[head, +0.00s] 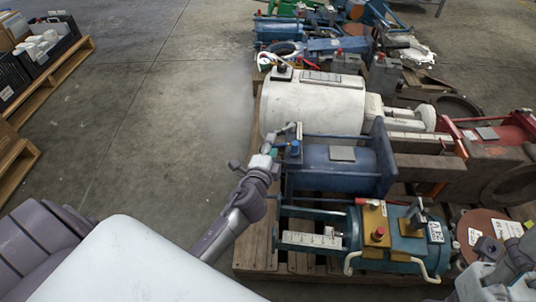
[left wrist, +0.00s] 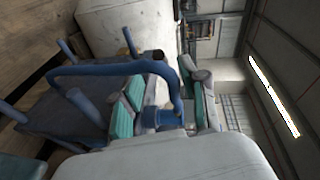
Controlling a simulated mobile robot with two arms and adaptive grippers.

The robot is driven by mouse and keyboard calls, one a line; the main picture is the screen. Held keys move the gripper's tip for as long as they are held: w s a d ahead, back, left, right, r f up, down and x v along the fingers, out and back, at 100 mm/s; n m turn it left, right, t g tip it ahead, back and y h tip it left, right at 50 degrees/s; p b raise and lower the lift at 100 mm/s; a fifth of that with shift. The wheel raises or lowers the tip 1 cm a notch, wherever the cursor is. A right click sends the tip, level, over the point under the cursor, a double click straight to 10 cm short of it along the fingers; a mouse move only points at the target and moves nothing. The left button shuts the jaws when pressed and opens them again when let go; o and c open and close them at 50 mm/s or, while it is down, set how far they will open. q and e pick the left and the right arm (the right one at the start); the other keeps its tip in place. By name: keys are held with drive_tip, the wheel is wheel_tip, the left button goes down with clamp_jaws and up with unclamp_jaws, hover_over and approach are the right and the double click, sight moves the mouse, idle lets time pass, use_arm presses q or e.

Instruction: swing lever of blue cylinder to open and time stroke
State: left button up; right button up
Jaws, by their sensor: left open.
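The blue cylinder (head: 340,170) lies on its side among the machines on the pallet, with a grey plate on top. A small blue fitting (head: 294,148) stands at its left end. My left gripper (head: 284,138) is open at that end, its fingertips close by the fitting. In the left wrist view, a bent blue bar (left wrist: 110,68) and a blue round piece (left wrist: 165,118) lie between or just beyond the teal-padded fingers (left wrist: 163,100); contact cannot be told. Part of my right gripper (head: 505,265) shows at the lower right, its fingers unclear.
A white cylinder (head: 312,105) lies just behind the blue one. A teal cylinder (head: 400,240) with a red knob is in front, and red machines (head: 495,145) are at right. Crates (head: 50,45) stand on pallets at left. The concrete floor (head: 150,110) between is clear.

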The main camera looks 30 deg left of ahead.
use_arm(q)
drive_tip(key=shift+v, duration=2.2)
idle(5.8)
